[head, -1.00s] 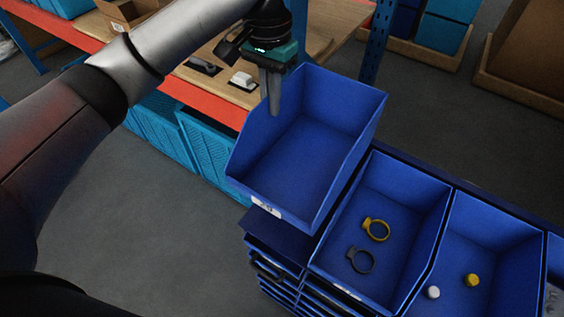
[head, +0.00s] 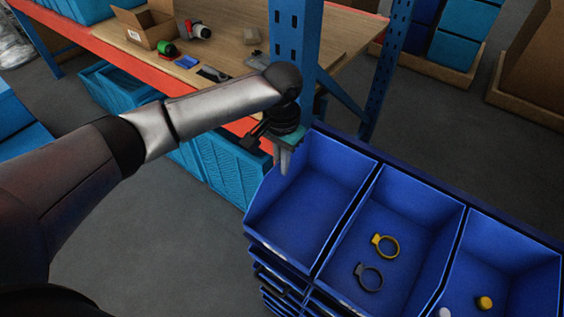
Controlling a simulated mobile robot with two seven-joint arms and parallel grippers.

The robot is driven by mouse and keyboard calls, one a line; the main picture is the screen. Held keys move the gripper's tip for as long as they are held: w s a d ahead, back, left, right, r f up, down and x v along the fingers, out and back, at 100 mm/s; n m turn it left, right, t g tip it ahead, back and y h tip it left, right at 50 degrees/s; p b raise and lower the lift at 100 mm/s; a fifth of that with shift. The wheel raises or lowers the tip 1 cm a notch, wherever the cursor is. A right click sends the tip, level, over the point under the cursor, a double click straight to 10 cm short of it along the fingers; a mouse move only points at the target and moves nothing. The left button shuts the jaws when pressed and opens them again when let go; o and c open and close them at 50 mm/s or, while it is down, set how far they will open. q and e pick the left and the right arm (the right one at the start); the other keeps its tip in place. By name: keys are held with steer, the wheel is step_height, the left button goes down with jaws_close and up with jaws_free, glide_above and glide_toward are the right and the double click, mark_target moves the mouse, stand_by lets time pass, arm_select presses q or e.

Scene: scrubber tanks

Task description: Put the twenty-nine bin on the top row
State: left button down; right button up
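The blue twenty-nine bin (head: 308,212) is empty and sits at the left end of the top row of the rack. It stands level with and right beside the blue bin holding two rings (head: 418,208). My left gripper (head: 284,160) points down at the back left rim of the twenty-nine bin, its fingers on the wall there, and looks shut on it. The far finger is mostly hidden. The bin's front label cannot be read from here. My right gripper is not in view.
Another top-row bin (head: 510,265) with small knobs stands further right. A blue post (head: 297,50) rises just behind the twenty-nine bin. A wooden-topped bench (head: 235,50) with small parts and a cardboard box (head: 146,27) is behind. Teal crates (head: 232,168) are underneath.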

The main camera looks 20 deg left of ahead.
arm_select(q)
steer(key=c, duration=1)
jaws_free()
steer(key=shift+c, duration=0.2)
step_height(320, 180, up, 12)
steer(key=shift+p, duration=0.35)
steer(key=shift+r, duration=0.1)
